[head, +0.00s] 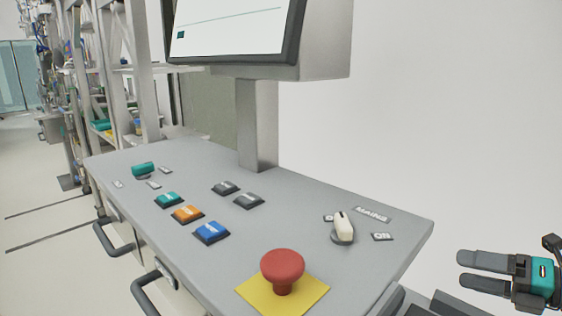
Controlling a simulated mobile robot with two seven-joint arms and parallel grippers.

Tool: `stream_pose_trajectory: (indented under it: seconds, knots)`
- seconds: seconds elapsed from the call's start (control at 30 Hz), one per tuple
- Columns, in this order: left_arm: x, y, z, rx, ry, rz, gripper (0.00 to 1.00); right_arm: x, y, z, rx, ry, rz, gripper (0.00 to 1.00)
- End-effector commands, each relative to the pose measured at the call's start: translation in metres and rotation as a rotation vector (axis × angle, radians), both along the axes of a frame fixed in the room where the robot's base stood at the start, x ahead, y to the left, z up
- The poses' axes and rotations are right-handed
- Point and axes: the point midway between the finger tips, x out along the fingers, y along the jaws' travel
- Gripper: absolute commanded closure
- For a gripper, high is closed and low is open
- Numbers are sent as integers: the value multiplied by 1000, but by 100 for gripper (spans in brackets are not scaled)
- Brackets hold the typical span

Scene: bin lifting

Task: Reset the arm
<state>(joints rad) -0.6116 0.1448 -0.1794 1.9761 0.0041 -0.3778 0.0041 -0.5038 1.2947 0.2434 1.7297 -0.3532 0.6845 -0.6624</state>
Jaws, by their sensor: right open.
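My right gripper (476,273) is at the lower right of the head view, beyond the right end of the grey control desk (310,205). Its two dark fingers point left and are apart, with nothing between them. It touches nothing that I can see. My left gripper is not in view.
The desk carries a red mushroom button (283,268) on a yellow plate, a white mains switch (343,227), and blue (211,232), orange (187,214) and green (168,199) buttons. A monitor (237,30) stands behind. Dark handles (113,240) stick out in front.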

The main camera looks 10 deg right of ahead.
Motion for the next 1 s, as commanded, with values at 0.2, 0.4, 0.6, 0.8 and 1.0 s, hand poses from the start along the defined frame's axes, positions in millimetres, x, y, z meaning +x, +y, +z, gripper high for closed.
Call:
stream_pose_trajectory:
  seconds: [0.2, 0.4, 0.6, 0.8, 1.0]
  knots:
    - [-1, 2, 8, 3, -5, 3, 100, -24, 8, -84, 489, 271, -394, 8]
    - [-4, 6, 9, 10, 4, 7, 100, -58, 46, -160, 933, 559, -720, 8]
    - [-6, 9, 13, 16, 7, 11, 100, -98, 118, -217, 1352, 877, -1002, 8]
    - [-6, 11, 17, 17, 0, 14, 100, -123, 183, -239, 1619, 1117, -1170, 8]
    - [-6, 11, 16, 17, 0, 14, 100, -130, 203, -243, 1694, 1193, -1216, 8]
